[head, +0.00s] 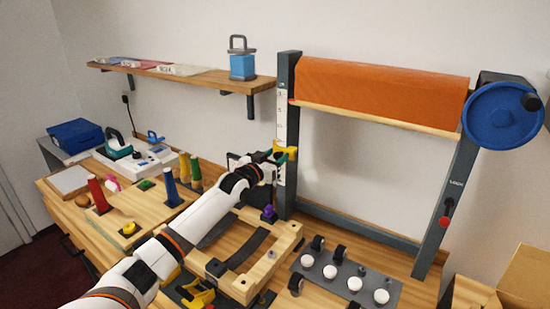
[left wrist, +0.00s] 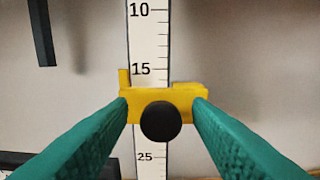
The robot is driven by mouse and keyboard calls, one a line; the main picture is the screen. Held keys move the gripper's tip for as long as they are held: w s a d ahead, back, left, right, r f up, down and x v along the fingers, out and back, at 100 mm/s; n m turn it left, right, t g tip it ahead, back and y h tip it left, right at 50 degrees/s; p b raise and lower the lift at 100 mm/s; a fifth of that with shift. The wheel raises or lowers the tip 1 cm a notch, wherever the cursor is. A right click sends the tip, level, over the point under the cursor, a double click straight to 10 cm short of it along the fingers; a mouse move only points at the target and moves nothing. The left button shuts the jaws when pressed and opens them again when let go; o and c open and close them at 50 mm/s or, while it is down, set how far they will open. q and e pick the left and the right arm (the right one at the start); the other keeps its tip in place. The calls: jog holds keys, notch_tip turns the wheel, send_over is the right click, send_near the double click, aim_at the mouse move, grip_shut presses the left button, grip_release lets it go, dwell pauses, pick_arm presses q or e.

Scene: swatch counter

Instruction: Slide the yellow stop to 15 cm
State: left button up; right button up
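The yellow stop (left wrist: 148,98) sits across the white upright scale (left wrist: 148,40) in the left wrist view, with a round black knob (left wrist: 160,121) on its front. The top of its left tab is about level with the 15 mark; its main upper edge is a little below that mark. The stop also shows in the head view (head: 291,151), on the frame's left post. My left gripper (left wrist: 160,100) has its teal fingers apart, on either side of the knob with gaps to it. The fingertips overlap the stop's sides; contact is unclear. My right gripper is not in view.
An orange roll (head: 380,90) with a blue wheel (head: 502,115) spans the dark frame. A wooden shelf (head: 180,78) is on the wall at left. Below my left arm are a wooden frame (head: 240,285) and a grey plate with white knobs (head: 330,285). Coloured handles crowd the left bench.

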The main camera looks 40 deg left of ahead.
pick_arm(q)
jog(key=shift+s+d+f, duration=0.1)
jog(key=shift+s+f, duration=0.1)
jog(key=shift+s, duration=0.2)
jog(key=s+d+b, duration=0.1)
jog(key=s+b, duration=0.1)
jog(key=s, duration=0.9)
jog(key=shift+r+b, duration=0.15)
jog(key=shift+b, duration=0.2)
jog(key=shift+s+d, duration=0.1)
jog(key=shift+s, duration=0.05)
